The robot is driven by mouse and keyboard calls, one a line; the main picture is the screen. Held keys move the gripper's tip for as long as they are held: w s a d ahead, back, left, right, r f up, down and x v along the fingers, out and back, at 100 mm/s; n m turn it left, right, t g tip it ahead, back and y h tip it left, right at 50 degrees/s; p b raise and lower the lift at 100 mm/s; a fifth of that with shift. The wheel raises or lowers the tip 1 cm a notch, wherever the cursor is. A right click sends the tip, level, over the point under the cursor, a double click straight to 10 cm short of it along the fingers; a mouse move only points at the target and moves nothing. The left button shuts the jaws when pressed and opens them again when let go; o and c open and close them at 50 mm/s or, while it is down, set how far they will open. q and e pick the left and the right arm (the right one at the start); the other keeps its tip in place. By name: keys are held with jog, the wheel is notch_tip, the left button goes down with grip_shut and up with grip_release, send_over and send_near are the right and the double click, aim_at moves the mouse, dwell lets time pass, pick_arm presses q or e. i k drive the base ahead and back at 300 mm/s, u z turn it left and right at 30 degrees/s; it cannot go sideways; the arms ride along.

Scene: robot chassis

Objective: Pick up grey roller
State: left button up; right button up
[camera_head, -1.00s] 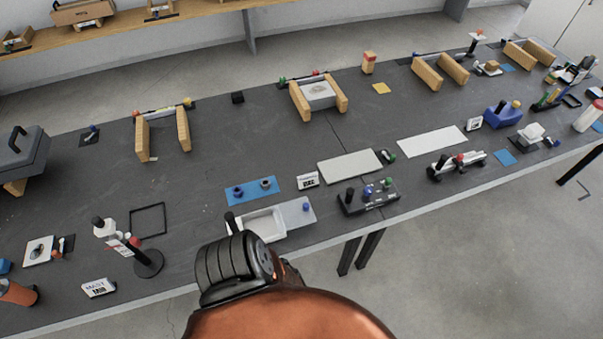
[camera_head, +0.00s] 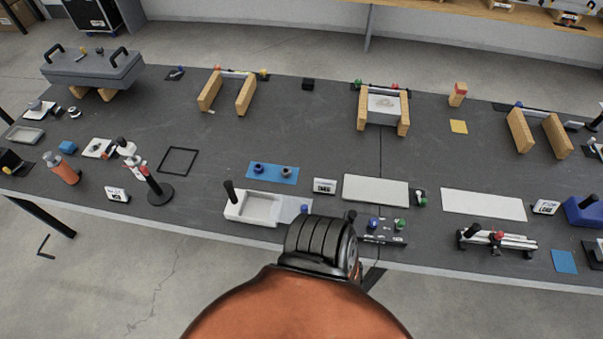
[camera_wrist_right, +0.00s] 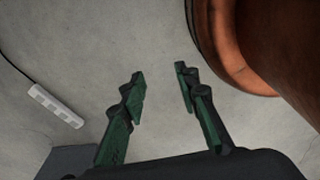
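In the head view a small grey round piece (camera_head: 286,172) stands on a blue mat (camera_head: 272,180), with a dark blue round piece (camera_head: 258,169) to its left. The grey one may be the grey roller; it is too small to be sure. My right gripper (camera_wrist_right: 160,70) shows in the right wrist view, its two green-black fingers apart and nothing between them, over bare grey floor. Neither gripper shows in the head view, and no roller shows in the wrist view. My left gripper is out of view.
The long dark table (camera_head: 330,155) holds a white tray (camera_head: 254,206) in front of the mat, a pale plate (camera_head: 376,191) at right, and a black stand (camera_head: 158,192) and orange cylinder (camera_head: 62,168) at left. A white power strip (camera_wrist_right: 55,106) lies on the floor.

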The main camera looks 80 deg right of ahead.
aim_at(285, 171)
jog(key=z, duration=1.5)
